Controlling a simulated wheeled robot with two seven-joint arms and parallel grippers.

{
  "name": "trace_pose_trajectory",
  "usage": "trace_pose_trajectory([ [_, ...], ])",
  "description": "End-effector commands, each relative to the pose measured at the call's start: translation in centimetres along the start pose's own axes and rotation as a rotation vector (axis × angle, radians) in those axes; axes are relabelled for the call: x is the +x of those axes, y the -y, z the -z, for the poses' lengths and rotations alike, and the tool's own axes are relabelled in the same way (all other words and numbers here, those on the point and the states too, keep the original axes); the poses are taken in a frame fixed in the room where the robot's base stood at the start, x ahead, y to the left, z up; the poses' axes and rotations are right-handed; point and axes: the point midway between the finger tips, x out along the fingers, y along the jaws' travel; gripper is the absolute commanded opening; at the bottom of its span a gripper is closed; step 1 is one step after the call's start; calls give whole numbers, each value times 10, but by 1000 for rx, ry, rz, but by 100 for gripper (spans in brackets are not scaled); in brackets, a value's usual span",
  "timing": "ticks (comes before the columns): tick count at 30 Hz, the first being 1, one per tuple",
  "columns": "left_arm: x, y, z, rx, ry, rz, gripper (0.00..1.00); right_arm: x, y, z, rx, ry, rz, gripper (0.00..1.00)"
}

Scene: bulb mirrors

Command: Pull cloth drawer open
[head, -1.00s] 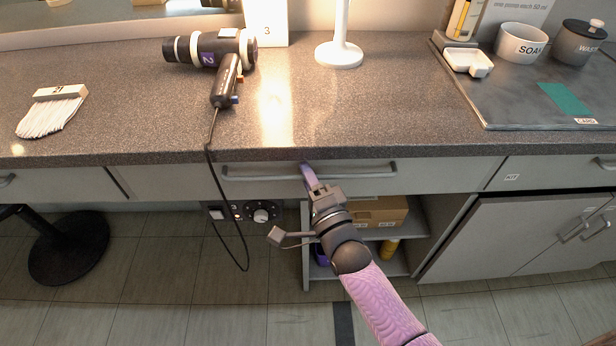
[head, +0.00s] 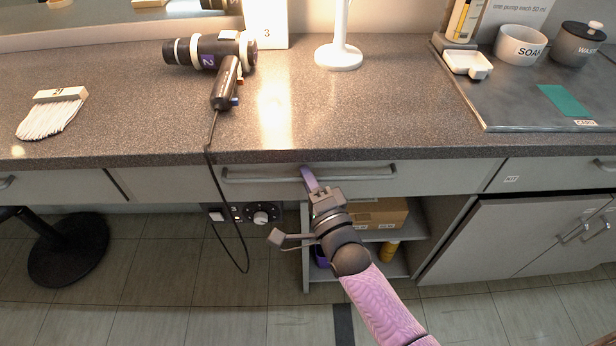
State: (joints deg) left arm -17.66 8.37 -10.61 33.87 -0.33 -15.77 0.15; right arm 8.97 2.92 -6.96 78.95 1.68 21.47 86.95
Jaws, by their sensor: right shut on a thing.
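A light grey drawer (head: 440,180) sits under the counter front, with a long horizontal bar handle (head: 365,173). My right gripper (head: 309,178) reaches up from below and is shut on the bar handle near its middle; its purple fingers cover that bit of the bar. The drawer front appears close under the counter edge, and its inside does not show. No label can be read on this drawer. My left gripper does not show.
On the counter (head: 350,110) lie a hair dryer (head: 225,60), a brush (head: 55,110) and a lamp base (head: 338,55). The dryer's cord (head: 225,200) hangs in front of the drawer's left end. Below are a shelf with a box (head: 380,213) and a stool base (head: 68,250).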

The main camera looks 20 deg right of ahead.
Motion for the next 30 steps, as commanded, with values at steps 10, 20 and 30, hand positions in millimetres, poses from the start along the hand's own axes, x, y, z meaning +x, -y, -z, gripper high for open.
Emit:
trace_pose_trajectory([
  [10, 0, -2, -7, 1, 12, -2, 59, 0, -1, 0, 0, 0, -2, 0],
  [20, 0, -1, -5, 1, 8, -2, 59, 0, -1, 0, 0, 0, -2, 0],
  [30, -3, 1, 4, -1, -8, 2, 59, -4, 1, -1, 1, 0, -3, 0],
])
